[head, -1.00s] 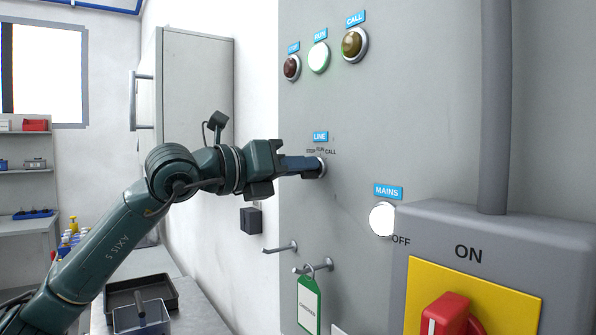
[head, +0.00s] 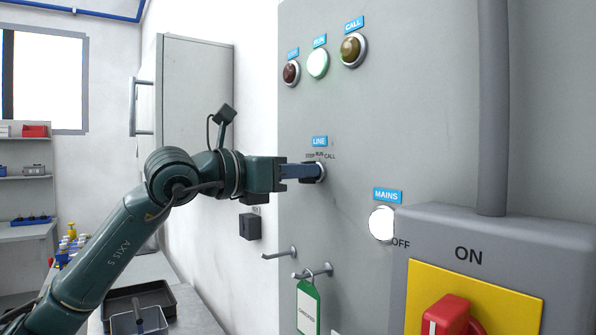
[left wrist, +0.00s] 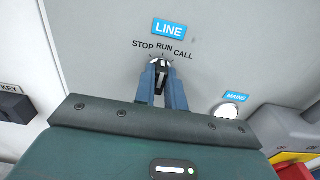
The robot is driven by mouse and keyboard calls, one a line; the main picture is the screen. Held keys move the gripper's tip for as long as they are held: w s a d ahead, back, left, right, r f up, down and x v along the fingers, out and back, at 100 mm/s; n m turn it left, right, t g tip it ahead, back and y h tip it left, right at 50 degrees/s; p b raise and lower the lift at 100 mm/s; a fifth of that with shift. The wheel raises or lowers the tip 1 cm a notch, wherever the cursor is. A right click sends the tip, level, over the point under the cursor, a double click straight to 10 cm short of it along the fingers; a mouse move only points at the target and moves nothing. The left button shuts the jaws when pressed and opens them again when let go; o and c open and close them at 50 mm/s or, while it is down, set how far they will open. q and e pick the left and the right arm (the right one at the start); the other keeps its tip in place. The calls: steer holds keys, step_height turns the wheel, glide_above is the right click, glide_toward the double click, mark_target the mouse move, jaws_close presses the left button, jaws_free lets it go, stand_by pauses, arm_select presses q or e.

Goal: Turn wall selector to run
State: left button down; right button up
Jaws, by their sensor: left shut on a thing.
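The wall selector (left wrist: 161,84) is a small dark knob under the blue LINE label, with STOP, RUN and CALL printed above it in an arc. In the left wrist view it looks about upright, roughly in line with RUN; the fingers hide part of it. My left gripper (left wrist: 162,72) is shut on the selector, one blue finger on each side. In the head view the left gripper (head: 318,172) meets the grey panel at the LINE label (head: 320,141), and the fingers mostly hide the knob. My right gripper is not in view.
The STOP lamp (head: 291,73) and CALL lamp (head: 353,49) look dark. A white MAINS lamp (head: 382,224) and a red rotary switch (head: 446,316) on a grey box are to the right. Pegs, one with a green tag (head: 308,306), stick out below the arm.

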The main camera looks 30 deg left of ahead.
arm_select(q)
steer(key=c, duration=1.5)
jaws_free()
steer(key=shift+o, duration=0.2)
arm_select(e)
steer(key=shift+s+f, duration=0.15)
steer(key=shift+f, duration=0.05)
